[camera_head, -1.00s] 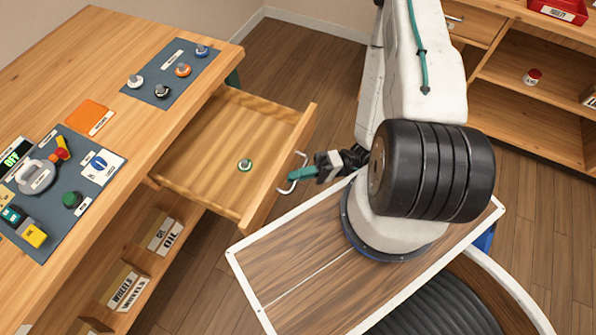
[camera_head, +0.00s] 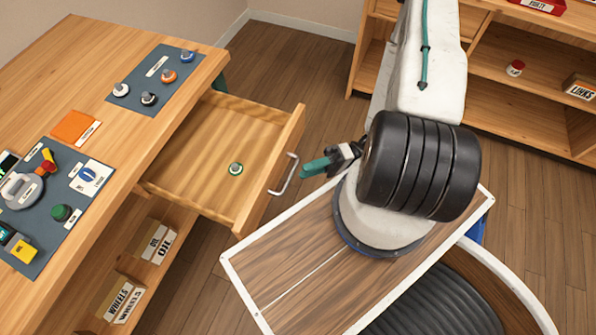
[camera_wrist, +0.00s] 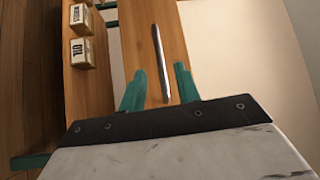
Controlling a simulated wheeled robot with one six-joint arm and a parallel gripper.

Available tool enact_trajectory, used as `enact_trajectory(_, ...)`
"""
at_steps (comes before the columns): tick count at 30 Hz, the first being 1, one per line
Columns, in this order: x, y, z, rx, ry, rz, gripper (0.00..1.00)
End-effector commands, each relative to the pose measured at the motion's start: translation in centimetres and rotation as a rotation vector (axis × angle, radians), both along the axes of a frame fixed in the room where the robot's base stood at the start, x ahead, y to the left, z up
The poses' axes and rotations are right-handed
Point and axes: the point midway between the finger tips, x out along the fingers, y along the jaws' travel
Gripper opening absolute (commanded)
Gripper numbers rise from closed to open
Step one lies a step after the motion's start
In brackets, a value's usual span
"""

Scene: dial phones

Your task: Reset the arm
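My gripper (camera_head: 316,167) has teal fingers and is just right of the open drawer's metal handle (camera_head: 285,174), with a small gap between them. In the wrist view the two fingers (camera_wrist: 159,72) are spread apart. The handle (camera_wrist: 162,62) shows ahead between them, on the drawer front (camera_wrist: 133,50), and nothing is gripped. The wooden drawer (camera_head: 205,185) is pulled out from the desk. A small green-rimmed round knob (camera_head: 235,169) lies inside it. My arm is bent above my base.
The desk (camera_head: 60,75) holds a dark mat with several knobs (camera_head: 157,77), an orange pad (camera_head: 73,125) and a control panel (camera_head: 62,180). Labelled boxes (camera_head: 158,243) sit on the lower shelf. A wooden shelf unit (camera_head: 500,65) stands at the back right. Floor shows between desk and shelves.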

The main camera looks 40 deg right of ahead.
Motion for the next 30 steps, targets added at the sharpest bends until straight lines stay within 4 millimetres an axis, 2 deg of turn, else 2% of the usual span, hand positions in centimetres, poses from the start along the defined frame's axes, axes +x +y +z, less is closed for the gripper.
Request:
enact_trajectory(6, -0.4, -1.6, -0.2, -0.001, 0.0, -0.001, 0.32)
enact_trajectory(23, -0.4, -1.6, -0.2, -0.001, 0.0, 0.002, 0.32)
enact_trajectory(26, -0.1, -1.9, 0.2, -0.013, 0.005, 0.024, 0.32)
enact_trajectory(30, 0.9, -3.0, 2.4, -0.07, 0.03, 0.121, 0.32)
